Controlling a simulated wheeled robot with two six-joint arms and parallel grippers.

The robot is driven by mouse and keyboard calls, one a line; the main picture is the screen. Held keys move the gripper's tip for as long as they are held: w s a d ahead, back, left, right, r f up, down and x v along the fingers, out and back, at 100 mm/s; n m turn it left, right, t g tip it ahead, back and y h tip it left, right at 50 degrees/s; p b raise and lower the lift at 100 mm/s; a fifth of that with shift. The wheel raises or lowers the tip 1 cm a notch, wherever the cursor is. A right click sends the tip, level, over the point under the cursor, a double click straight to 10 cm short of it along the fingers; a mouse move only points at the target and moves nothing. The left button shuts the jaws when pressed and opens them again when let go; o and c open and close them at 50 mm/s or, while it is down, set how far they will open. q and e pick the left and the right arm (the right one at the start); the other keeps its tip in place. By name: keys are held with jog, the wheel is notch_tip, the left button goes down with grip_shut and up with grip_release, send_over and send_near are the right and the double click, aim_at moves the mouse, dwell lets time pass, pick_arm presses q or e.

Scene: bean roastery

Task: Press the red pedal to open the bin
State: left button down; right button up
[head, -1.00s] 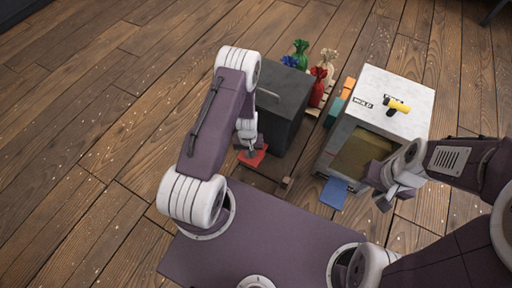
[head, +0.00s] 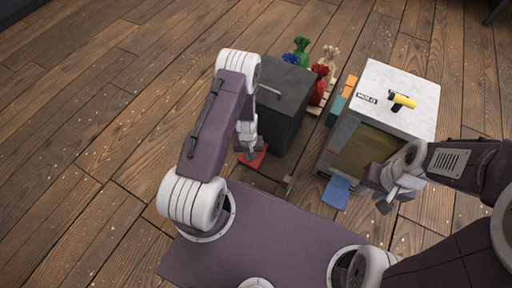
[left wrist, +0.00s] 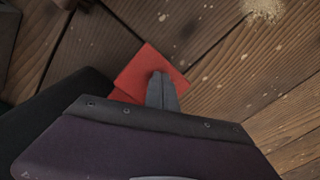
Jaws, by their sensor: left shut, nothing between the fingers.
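The red pedal (head: 254,160) sticks out low at the front of a dark grey bin (head: 280,110) with a handle on its lid. The lid looks shut. The pedal also shows in the left wrist view (left wrist: 143,70). My left gripper (head: 250,150) is shut and empty, with its tips right over the pedal. In the left wrist view the fingers (left wrist: 161,88) overlap the pedal; I cannot tell whether they touch it. My right gripper (head: 388,196) is at the right, near the blue pedal (head: 336,192) of a pale box; its jaws are not clear.
The pale box (head: 412,88) stands right of the bin, with a yellow-and-black tool (head: 402,101) on top and a dark opening in front. Red (head: 320,84), green and blue sacks stand behind the bin. Floor at left is clear.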

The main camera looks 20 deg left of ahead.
pick_arm(q)
jog(key=shift+f+b, duration=0.95)
jog(key=shift+s, duration=0.1)
jog(key=shift+r, duration=0.1)
notch_tip(320, 180, up, 9)
jog(key=p, duration=0.9)
